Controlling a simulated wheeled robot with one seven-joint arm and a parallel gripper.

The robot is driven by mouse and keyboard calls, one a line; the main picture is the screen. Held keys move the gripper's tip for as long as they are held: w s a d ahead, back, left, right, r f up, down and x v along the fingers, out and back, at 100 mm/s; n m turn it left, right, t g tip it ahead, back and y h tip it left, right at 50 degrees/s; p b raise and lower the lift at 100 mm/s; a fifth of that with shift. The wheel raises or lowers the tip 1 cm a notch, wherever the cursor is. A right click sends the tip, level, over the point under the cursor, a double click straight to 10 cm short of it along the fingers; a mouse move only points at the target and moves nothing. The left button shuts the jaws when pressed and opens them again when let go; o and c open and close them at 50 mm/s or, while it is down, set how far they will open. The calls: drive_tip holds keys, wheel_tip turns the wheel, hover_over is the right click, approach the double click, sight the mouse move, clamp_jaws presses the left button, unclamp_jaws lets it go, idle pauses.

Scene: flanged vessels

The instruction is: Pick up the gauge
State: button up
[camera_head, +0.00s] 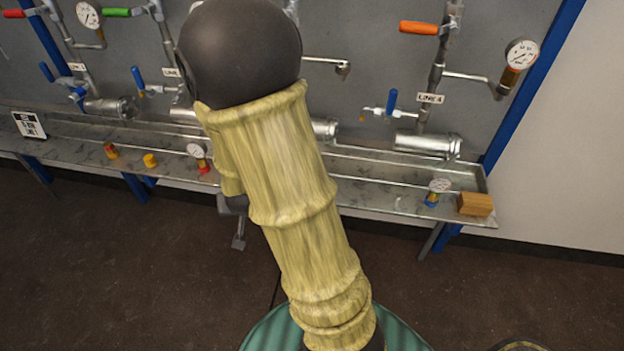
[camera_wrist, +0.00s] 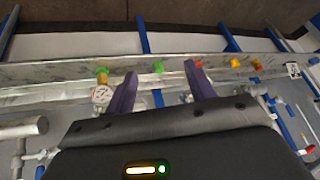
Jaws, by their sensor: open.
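In the head view, a gauge with a white dial and red base (camera_head: 198,156) stands on the metal shelf, just left of my arm. Another gauge with a blue base (camera_head: 437,190) stands near the shelf's right end. The wrist view shows a white-dialled gauge (camera_wrist: 102,95) beside my left finger; I cannot tell which one it is. My gripper (camera_wrist: 160,72) is open, its purple fingers apart with nothing held between them. A green piece (camera_wrist: 158,67) shows beyond the gap, and a red piece (camera_wrist: 198,64) is partly hidden by the right finger. My arm hides the middle of the shelf.
A wooden block (camera_head: 475,204) sits at the shelf's right end. Yellow (camera_head: 150,160) and red-orange (camera_head: 111,151) pieces and a sign (camera_head: 29,124) are at left. Pipes, valves and mounted gauges (camera_head: 521,54) cover the panel behind. The floor in front is clear.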

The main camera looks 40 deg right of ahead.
drive_tip(key=d+f+m+t+h+b, duration=0.4)
drive_tip(key=d+f+t+h+b, duration=0.1)
drive_tip(key=d+f+h+b, duration=0.7)
drive_tip(key=d+f+b, duration=0.2)
drive_tip(key=d+f, duration=0.2)
drive_tip(key=f, duration=0.1)
drive_tip(key=shift+w+f+t+b, duration=0.2)
drive_tip(key=shift+f+t+b, duration=0.1)
drive_tip(key=shift+f+b, duration=0.05)
drive_tip(key=shift+d+f+m+b, duration=0.1)
drive_tip(key=shift+d+m+b, duration=0.05)
drive_tip(key=shift+m+b, duration=0.15)
drive_tip(key=b+x, duration=0.4)
drive_tip(key=x, duration=0.8)
drive_tip(key=shift+r, duration=0.2)
